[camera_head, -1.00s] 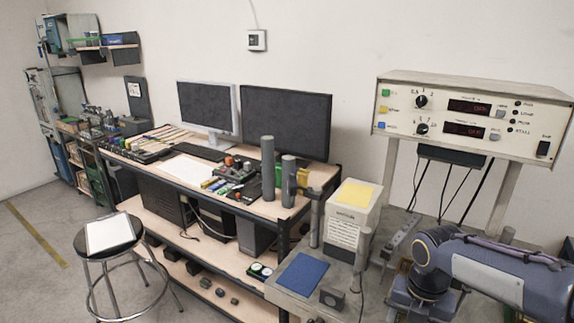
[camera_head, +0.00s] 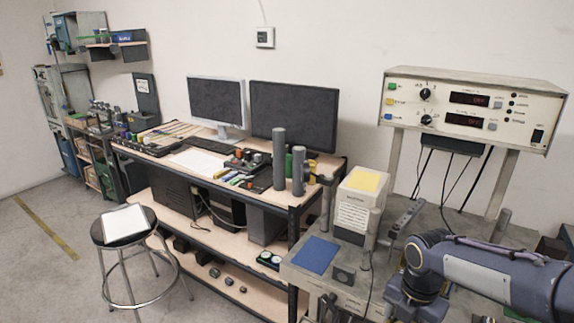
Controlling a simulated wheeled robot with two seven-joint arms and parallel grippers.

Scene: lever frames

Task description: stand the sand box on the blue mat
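The blue mat (camera_head: 314,255) lies flat and bare on the front left part of the grey bench. No separate sand box can be made out for certain. A cream box (camera_head: 357,205) with a printed label and a yellow top stands upright on the bench just behind and right of the mat, apart from it. My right arm (camera_head: 480,270) comes in from the right over the bench and bends down at the lower edge. Its gripper is not visible, and my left gripper is not in view.
A cream control panel (camera_head: 470,105) on posts stands at the back right. A small dark block (camera_head: 343,275) sits beside the mat. A desk with monitors (camera_head: 293,115) and two grey cylinders (camera_head: 279,155) is to the left. A stool (camera_head: 124,228) stands on the floor.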

